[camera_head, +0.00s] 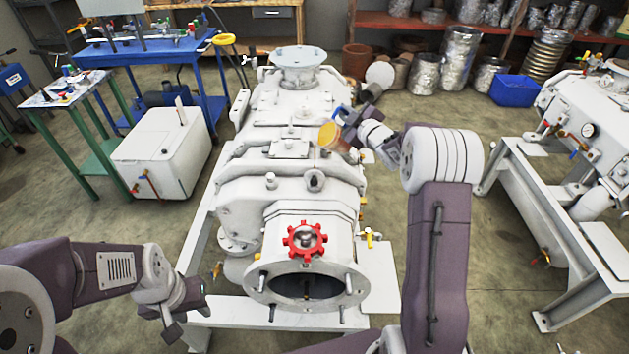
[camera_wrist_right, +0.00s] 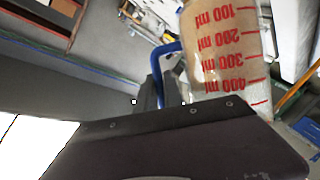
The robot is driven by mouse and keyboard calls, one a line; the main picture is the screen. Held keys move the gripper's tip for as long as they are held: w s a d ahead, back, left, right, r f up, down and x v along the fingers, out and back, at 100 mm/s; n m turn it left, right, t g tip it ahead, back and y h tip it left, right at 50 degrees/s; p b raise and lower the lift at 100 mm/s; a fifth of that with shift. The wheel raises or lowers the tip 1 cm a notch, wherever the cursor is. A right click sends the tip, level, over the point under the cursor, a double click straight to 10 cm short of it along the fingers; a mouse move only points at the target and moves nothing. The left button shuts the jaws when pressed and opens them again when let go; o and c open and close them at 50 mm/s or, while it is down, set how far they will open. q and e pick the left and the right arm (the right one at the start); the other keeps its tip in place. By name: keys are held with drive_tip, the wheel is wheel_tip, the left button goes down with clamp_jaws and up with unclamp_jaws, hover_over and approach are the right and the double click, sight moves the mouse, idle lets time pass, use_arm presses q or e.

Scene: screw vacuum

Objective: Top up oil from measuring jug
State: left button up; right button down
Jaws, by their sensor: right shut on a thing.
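The measuring jug (camera_head: 341,141) is tilted above the white vacuum pump (camera_head: 290,150), with amber oil at its mouth. A thin stream runs from its lip down to the small filler opening (camera_head: 316,180) on the pump top. My right gripper (camera_head: 347,113) is shut on the jug's blue handle. In the right wrist view, the jug (camera_wrist_right: 222,60) shows red marks from 100 to 400 ml, and the blue handle (camera_wrist_right: 158,72) sits at the jaws (camera_wrist_right: 158,101). My left gripper (camera_head: 184,316) is empty and open, low at the left of the pump.
A red handwheel (camera_head: 305,240) sits at the pump's front, above a round open flange (camera_head: 305,287). A white box (camera_head: 163,150) and a blue workbench (camera_head: 150,52) stand left. Another machine on a white frame (camera_head: 550,210) stands right. The floor between is clear.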

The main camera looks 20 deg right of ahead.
drive_tip(key=shift+s+a+r+n+t+b, duration=0.2)
drive_tip(key=shift+a+n+t+b, duration=0.25)
drive_tip(key=shift+b, duration=1.15)
drive_tip(key=shift+s+a+r+n+t+b, duration=0.15)
drive_tip(key=shift+n+b, duration=0.4)
drive_tip(key=shift+b, duration=1.05)
idle(4.8)
